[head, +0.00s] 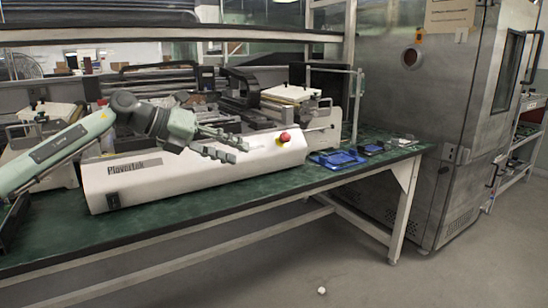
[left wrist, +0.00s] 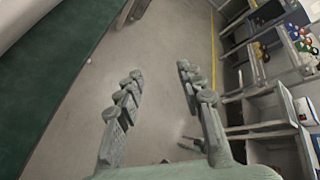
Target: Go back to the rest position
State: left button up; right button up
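My left gripper (head: 238,148) is raised in front of the white machine on the bench, pointing right in the head view. Its two fingers stand apart with nothing between them. In the left wrist view the open left gripper (left wrist: 158,85) shows bare grey floor between and beyond its fingers. My right gripper is not in view.
A long white machine (head: 130,188) with a red knob (head: 284,137) sits on the green bench (head: 235,205). A blue tray (head: 338,160) lies at the bench's right. A metal cabinet (head: 425,110) stands at right. A small white object (head: 321,290) is on the floor. Shelves (left wrist: 262,125) show in the left wrist view.

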pick_arm(q)
jog(key=d+f+n+t+h, duration=0.2)
jog(key=d+f+n+h, duration=0.15)
jog(key=d, duration=0.35)
jog(key=s+a+f+n+t+y, duration=0.25)
jog(key=a+f+n+y, duration=0.2)
jog(key=f+n, duration=0.45)
jog(key=s+a+f+n+t+y, duration=0.1)
jog(key=a+f+n+t+y, duration=0.25)
jog(key=a+f+n, duration=0.45)
jog(key=s+a+f+n+t+y, duration=0.25)
jog(key=f+n+y, duration=0.25)
jog(key=f+n, duration=0.5)
jog(key=s+a+f+n+g+y, duration=0.2)
jog(key=s+a+f+g, duration=0.2)
jog(key=s+f, duration=0.5)
jog(key=s+a+f+n+g+y, duration=0.1)
jog(key=s+a+f+n+g, duration=0.2)
jog(key=s+f, duration=0.55)
jog(key=s+a+f+n+g, duration=0.1)
jog(key=s+f, duration=0.3)
jog(key=s, duration=0.4)
jog(key=s+a+f+n+g, duration=0.1)
jog(key=s+f+g, duration=0.3)
jog(key=s, duration=0.5)
jog(key=shift+f+g, duration=0.35)
jog(key=shift+f, duration=0.45)
